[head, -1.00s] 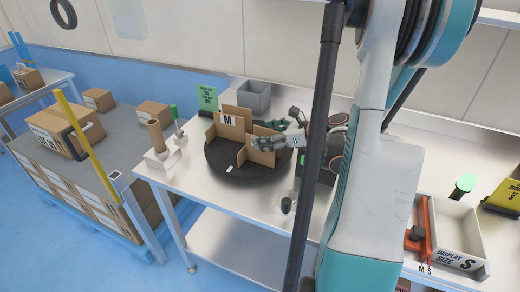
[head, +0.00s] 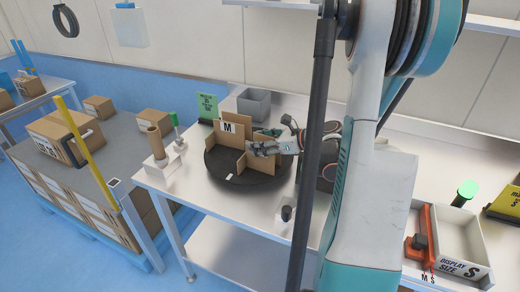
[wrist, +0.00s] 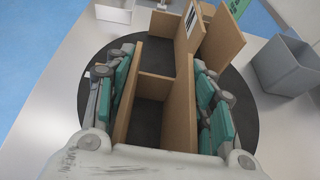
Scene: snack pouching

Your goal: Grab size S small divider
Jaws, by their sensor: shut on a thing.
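My gripper (wrist: 165,95) is shut on a brown cardboard divider (wrist: 153,86); its teal-padded fingers press against the outer sides of two upright, roughly parallel panels. A short cross panel joins these panels. In the head view my gripper (head: 264,148) is at the right side of the cardboard on the black turntable (head: 232,181). Another cardboard part, with a white M label (head: 229,127), stands upright behind and to the left. No S label shows on the held panels. I cannot tell whether the held divider touches the M part or is clear of the turntable.
A grey bin (head: 250,104) and a green sign (head: 207,104) stand behind the turntable. A wooden-topped tool (head: 155,143) stands at its left. A white display tray marked S (head: 462,250) is at the far right. The table front is mostly clear.

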